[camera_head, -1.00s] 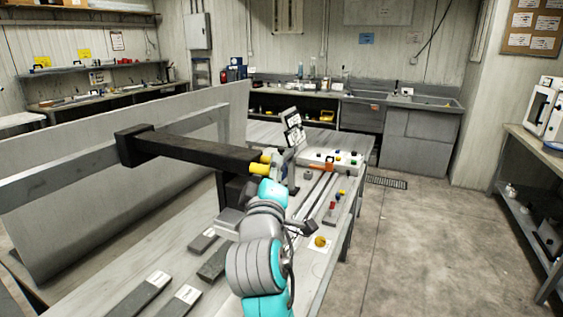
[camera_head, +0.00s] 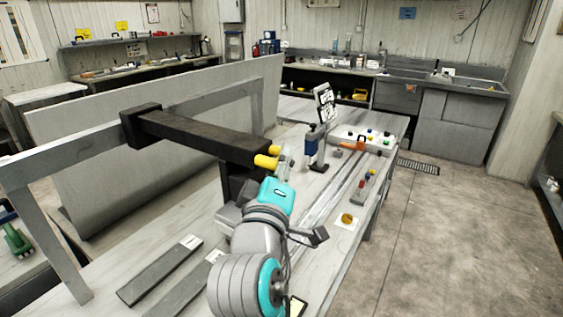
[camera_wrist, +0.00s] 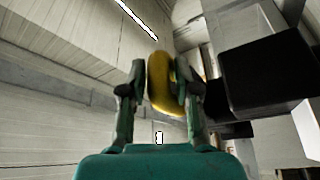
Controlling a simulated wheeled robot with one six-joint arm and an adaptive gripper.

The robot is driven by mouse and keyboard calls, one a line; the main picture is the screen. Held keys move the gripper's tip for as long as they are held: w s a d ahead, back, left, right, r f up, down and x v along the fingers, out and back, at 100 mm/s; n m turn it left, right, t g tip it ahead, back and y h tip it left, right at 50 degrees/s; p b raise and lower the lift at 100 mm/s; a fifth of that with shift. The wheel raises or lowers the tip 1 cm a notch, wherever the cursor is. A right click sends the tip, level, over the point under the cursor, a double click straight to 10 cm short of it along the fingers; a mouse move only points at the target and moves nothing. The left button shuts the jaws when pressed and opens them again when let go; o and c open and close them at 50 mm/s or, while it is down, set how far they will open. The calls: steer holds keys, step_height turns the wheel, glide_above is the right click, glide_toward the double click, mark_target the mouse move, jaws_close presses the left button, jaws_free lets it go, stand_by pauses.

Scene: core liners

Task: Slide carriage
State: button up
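The carriage is a black beam (camera_head: 205,135) with a block on the grey overhead rail (camera_head: 190,97). Two yellow knobs (camera_head: 265,161) stick out at its near right end. My gripper (camera_head: 284,160), teal with grey-green fingers, is at these knobs. In the wrist view, the fingers (camera_wrist: 160,85) stand on both sides of a yellow knob (camera_wrist: 159,82) and appear to press on it. Black carriage parts (camera_wrist: 262,75) show to the right there. My arm partly hides the beam's lower support in the head view.
A blue-grey post with a marked board (camera_head: 318,145) stands just right of my gripper. A white board with coloured knobs (camera_head: 362,140) lies behind it. Grey slabs (camera_head: 160,272) lie on the bench at front left. The floor on the right is clear.

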steer(key=shift+o, duration=1.2)
steer(key=shift+s+r, duration=0.1)
steer(key=shift+r, duration=0.25)
steer(key=shift+f, duration=0.15)
steer(key=shift+f, duration=0.1)
steer(key=shift+s+a, duration=0.15)
steer(key=shift+s, duration=0.05)
steer(key=v, duration=1.1)
steer(key=shift+s, duration=0.25)
